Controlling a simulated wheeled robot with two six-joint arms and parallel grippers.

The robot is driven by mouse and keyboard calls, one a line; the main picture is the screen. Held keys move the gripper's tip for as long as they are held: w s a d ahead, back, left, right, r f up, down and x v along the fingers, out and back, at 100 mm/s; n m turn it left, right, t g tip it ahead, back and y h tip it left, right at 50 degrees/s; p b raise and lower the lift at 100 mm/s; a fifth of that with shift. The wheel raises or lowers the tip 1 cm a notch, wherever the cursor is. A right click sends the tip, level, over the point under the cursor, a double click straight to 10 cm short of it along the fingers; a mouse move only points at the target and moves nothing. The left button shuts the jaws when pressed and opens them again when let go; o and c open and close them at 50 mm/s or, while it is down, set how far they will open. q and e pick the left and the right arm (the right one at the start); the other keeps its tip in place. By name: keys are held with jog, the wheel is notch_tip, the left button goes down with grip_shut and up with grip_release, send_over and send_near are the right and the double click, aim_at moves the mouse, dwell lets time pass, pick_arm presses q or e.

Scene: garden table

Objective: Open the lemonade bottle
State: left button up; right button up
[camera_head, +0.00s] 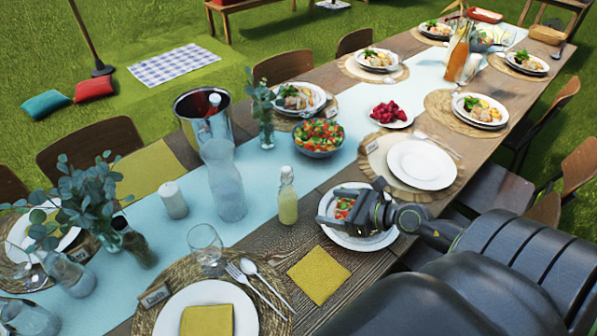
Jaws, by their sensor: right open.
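The lemonade bottle (287,202) is a small clear bottle with pale yellow-green liquid and a light stopper at its top. It stands upright near the edge of the pale blue runner. My right gripper (328,206) comes in from the right, over a white plate of food. Its jaws are open and empty, and they face the bottle from a short distance to its right. The gripper hides part of the plate. My left gripper is not in view.
A salad bowl (319,138) stands behind the bottle, and a tall glass carafe (223,180) stands to its left. A wine glass (206,245) and a yellow napkin (318,275) are in front. A white plate (378,238) lies under my right gripper.

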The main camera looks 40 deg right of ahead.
aim_at(296, 200)
jog(key=p+x, duration=0.1)
jog(key=x, duration=1)
jog(key=shift+r, duration=0.15)
jog(key=x, duration=0.4)
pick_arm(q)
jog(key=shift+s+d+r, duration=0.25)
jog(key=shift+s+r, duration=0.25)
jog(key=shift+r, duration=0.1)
pick_arm(e)
jog(key=shift+x, duration=0.75)
jog(key=c, duration=1.5)
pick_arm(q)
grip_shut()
pick_arm(e)
jog(key=shift+o, duration=0.2)
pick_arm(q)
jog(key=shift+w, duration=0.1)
pick_arm(e)
jog(key=o, duration=1.5)
jog(key=shift+c, duration=0.2)
